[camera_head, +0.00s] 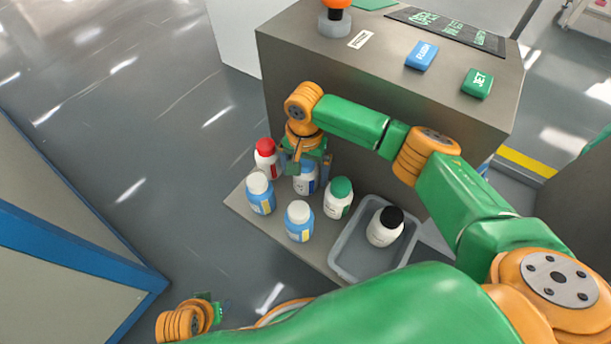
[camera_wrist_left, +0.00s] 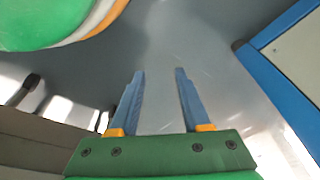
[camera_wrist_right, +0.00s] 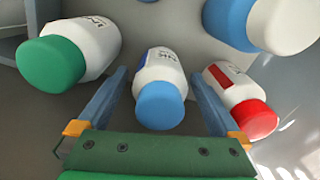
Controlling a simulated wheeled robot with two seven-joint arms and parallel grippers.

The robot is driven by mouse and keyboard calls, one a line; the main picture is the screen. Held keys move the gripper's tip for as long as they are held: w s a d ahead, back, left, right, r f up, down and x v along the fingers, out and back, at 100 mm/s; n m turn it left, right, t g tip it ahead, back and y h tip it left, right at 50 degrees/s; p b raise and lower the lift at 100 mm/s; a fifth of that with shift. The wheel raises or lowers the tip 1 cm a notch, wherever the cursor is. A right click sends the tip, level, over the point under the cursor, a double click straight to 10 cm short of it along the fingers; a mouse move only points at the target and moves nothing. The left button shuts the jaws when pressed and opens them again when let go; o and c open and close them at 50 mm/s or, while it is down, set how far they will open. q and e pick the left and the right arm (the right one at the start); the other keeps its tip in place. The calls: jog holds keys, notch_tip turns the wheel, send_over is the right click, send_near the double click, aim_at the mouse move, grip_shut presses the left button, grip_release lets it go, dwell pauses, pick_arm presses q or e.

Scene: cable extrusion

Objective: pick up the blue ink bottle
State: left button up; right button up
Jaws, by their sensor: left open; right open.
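The blue ink bottle (camera_wrist_right: 160,90), a white bottle with a blue cap, stands between the two fingers of my open right gripper (camera_wrist_right: 158,75) in the right wrist view. There is a small gap on each side, and the fingers are not closed on it. My left gripper (camera_wrist_left: 160,75) is open and empty above the floor, and only partly shows at the bottom of the head view (camera_head: 215,309).
A red-capped bottle (camera_head: 267,163) and a green-capped bottle (camera_head: 338,200) stand close on either side. Two blue bottles with white caps (camera_head: 261,197) (camera_head: 299,227) stand in front. A grey tray (camera_head: 350,232) holds a black-capped bottle (camera_head: 383,228). A tall cabinet (camera_head: 290,85) stands behind.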

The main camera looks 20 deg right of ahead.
jog(key=c, duration=1.5)
jog(key=shift+c, duration=0.2)
jog(key=shift+r, duration=0.15)
